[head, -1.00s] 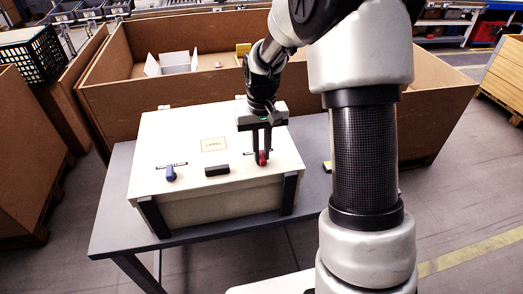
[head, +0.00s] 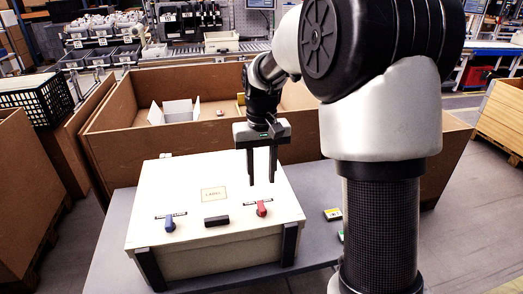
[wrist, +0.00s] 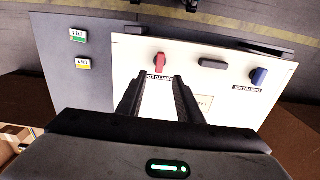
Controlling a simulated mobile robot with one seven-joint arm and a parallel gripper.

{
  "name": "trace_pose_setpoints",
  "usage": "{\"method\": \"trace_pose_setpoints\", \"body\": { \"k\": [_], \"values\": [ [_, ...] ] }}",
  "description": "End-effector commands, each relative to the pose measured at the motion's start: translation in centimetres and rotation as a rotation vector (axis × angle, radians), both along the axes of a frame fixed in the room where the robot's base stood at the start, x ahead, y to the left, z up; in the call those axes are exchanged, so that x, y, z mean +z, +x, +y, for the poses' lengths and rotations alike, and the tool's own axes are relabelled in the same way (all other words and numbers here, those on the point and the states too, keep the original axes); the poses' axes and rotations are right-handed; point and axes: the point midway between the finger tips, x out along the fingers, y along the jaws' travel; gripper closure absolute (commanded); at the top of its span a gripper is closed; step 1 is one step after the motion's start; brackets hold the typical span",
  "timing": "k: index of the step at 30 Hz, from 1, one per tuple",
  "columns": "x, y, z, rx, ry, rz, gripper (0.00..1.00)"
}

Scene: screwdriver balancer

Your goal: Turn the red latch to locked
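The red latch (head: 261,208) is on the right part of the white box lid (head: 185,195), by a printed label strip. In the wrist view the red latch (wrist: 160,62) lies just beyond my fingertips, its handle roughly square to the printed strip. My gripper (head: 262,183) is above the lid, behind the latch, fingers pointing down, open and empty. It shows in the wrist view (wrist: 158,82) with a gap between the fingers. The blue latch (head: 170,224) is on the left of the lid. The lettering is too small to read surely.
A black handle (head: 216,221) sits between the latches. The box stands on a grey table (head: 318,190) with small labelled pieces (head: 332,214) to its right. A large brown crate (head: 120,120) stands behind the table.

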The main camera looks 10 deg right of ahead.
Motion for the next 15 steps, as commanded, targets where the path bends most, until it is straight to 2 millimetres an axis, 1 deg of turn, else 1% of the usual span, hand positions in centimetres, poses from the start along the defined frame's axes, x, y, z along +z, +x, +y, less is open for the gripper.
{"method": "trace_pose_setpoints", "body": {
  "k": [1, 3, 6, 10, 15],
  "values": [
    [1.4, 0.1, 0.0, 0.000, 0.000, -0.004, 0.67],
    [3.0, 0.1, 0.0, 0.000, 0.000, -0.005, 0.67],
    [4.8, 0.0, 0.0, 0.000, 0.000, -0.003, 0.67],
    [6.5, 0.0, 0.0, 0.000, 0.000, -0.002, 0.67],
    [7.3, 0.0, 0.0, 0.000, 0.000, 0.000, 0.67]
  ]
}}
